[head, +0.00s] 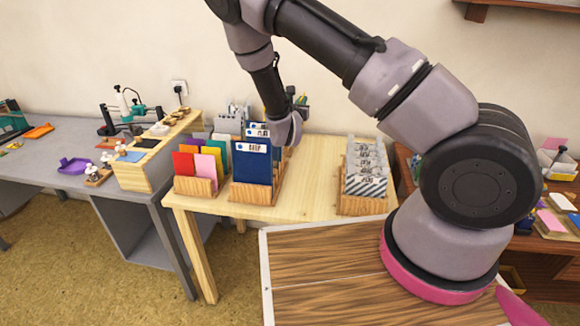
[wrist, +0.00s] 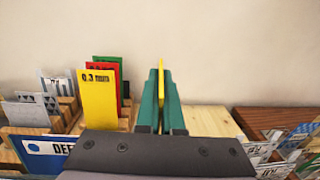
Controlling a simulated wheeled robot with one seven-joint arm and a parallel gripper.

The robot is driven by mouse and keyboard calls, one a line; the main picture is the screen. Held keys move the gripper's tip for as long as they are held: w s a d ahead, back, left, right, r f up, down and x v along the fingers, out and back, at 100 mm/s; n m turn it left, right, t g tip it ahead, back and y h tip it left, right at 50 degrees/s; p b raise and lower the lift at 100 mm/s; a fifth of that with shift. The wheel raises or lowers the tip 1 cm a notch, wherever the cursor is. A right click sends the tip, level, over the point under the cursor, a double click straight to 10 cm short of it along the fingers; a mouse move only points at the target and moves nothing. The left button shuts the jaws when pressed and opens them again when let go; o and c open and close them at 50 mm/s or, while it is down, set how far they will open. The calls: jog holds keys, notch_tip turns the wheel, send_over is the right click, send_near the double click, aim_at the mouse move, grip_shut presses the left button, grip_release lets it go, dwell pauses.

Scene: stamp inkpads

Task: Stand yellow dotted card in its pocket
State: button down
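In the wrist view my gripper (wrist: 161,100) has teal fingers closed on a thin yellow card (wrist: 161,75), seen edge-on and upright. Its face and any dots are hidden. The card is raised above the table, against the plain wall. In the head view my wrist hangs behind the blue cards at the table's back, and it mostly hides the gripper. Another yellow card (wrist: 98,98) with printed text stands left of the fingers in the wrist view, in front of red (wrist: 105,77) and green cards. I cannot tell which pocket is the held card's own.
Blue labelled cards (head: 252,168) stand in a wooden rack on the light wood table (head: 310,205). Coloured cards (head: 190,165) stand in a rack to their left, striped cards (head: 365,185) in one to the right. Bare tabletop lies between the blue and striped cards.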

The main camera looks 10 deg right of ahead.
notch_tip(320, 180, down, 18)
jog(key=a+y, duration=0.1)
jog(key=shift+w+a+r+n+t, duration=0.15)
jog(key=shift+w+a+n+t, duration=0.15)
jog(key=shift+a+n, duration=0.1)
jog(key=c, duration=1.1)
grip_release()
jog(key=shift+o, duration=0.2)
jog(key=v, duration=1.2)
jog(key=shift+r, duration=0.25)
